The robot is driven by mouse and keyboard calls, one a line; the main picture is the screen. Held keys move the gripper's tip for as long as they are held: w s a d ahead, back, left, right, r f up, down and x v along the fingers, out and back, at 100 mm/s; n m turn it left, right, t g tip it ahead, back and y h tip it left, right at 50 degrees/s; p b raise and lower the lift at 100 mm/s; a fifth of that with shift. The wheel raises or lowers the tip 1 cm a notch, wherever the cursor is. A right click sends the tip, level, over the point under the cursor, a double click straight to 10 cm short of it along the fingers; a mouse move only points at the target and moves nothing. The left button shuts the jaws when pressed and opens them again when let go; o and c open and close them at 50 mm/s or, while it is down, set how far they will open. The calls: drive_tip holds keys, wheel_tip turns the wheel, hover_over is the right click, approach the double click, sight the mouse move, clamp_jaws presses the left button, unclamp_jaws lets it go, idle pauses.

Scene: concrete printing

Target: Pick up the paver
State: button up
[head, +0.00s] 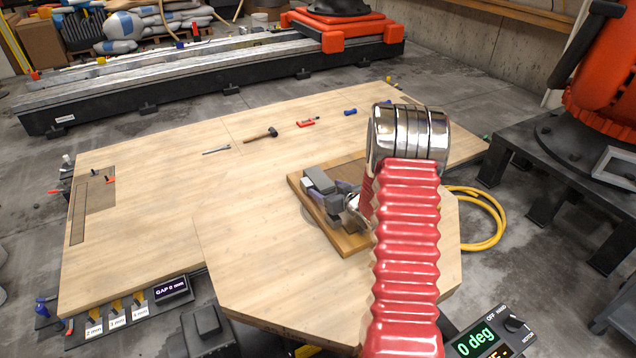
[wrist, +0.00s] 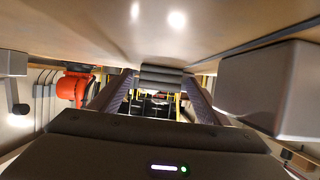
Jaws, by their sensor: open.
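A grey block, which I take to be the paver (head: 319,180), is at the wooden board (head: 352,245) on the table. In the wrist view a dark grey block (wrist: 161,77) shows between the tips of my two dark fingers. My gripper (head: 334,195) lies low over the board, at the near right side of the block. It also shows in the wrist view (wrist: 160,85), with its fingers spread and one on each side of the block. Whether the fingers touch it I cannot tell. My red sleeved arm hides the right part of the board.
A lighter grey block (wrist: 270,88) stands close at the right in the wrist view, and another (wrist: 12,63) at the left edge. The table's left middle is clear.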

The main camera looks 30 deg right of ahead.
drive_tip(key=shift+c, duration=0.6)
drive_tip(key=shift+r, duration=0.1)
drive_tip(key=c, duration=1.5)
